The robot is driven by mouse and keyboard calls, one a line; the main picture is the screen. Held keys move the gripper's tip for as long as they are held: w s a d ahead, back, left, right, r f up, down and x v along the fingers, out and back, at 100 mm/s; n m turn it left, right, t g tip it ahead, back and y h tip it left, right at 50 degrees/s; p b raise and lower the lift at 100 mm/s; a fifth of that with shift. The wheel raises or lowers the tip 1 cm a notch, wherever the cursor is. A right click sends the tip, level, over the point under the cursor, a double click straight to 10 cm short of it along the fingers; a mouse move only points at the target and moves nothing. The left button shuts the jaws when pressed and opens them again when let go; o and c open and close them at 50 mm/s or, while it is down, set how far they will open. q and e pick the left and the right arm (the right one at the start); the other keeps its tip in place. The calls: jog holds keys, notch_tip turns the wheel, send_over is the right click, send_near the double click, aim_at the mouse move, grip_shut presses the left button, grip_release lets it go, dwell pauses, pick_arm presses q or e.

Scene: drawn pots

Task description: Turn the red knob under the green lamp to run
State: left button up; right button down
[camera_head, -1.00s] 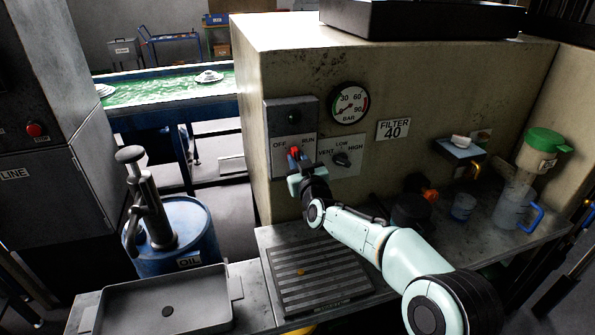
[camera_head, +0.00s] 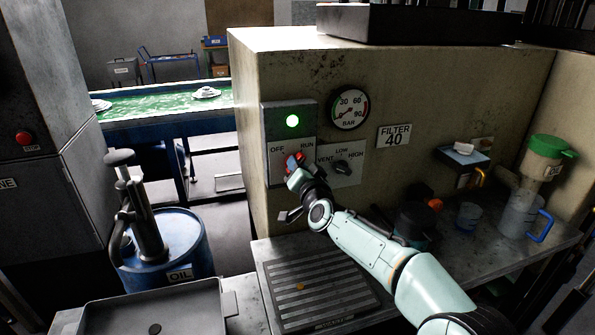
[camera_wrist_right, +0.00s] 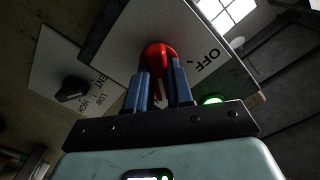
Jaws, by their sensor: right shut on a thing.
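The red knob (camera_head: 296,158) sits on a pale plate (camera_head: 277,172) marked OFF and RUN, on the front of the beige cabinet. Above it the lamp (camera_head: 292,121) glows bright green. My right gripper (camera_head: 293,165) is at the knob, and the arm reaches up to it from the lower right. In the right wrist view the two blue fingers (camera_wrist_right: 160,85) are shut on the red knob (camera_wrist_right: 157,55), one on each side. The lit lamp (camera_wrist_right: 212,99) shows there beside the fingers. The knob's exact pointing is partly hidden by the fingers. My left gripper is not in view.
A black knob (camera_head: 341,167) marked VENT, LOW, HIGH is just right of the red knob. A pressure gauge (camera_head: 348,108) is above it. A grey slotted grate (camera_head: 315,288) lies on the bench below. A jug (camera_head: 521,215) and a cup (camera_head: 468,215) stand at the right.

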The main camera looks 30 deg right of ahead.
jog(key=shift+m, duration=0.4)
jog(key=c, duration=1)
grip_release()
jog(key=b+v, duration=0.1)
jog(key=v, duration=1.2)
jog(key=shift+s, duration=0.15)
jog(key=shift+a+r, duration=0.1)
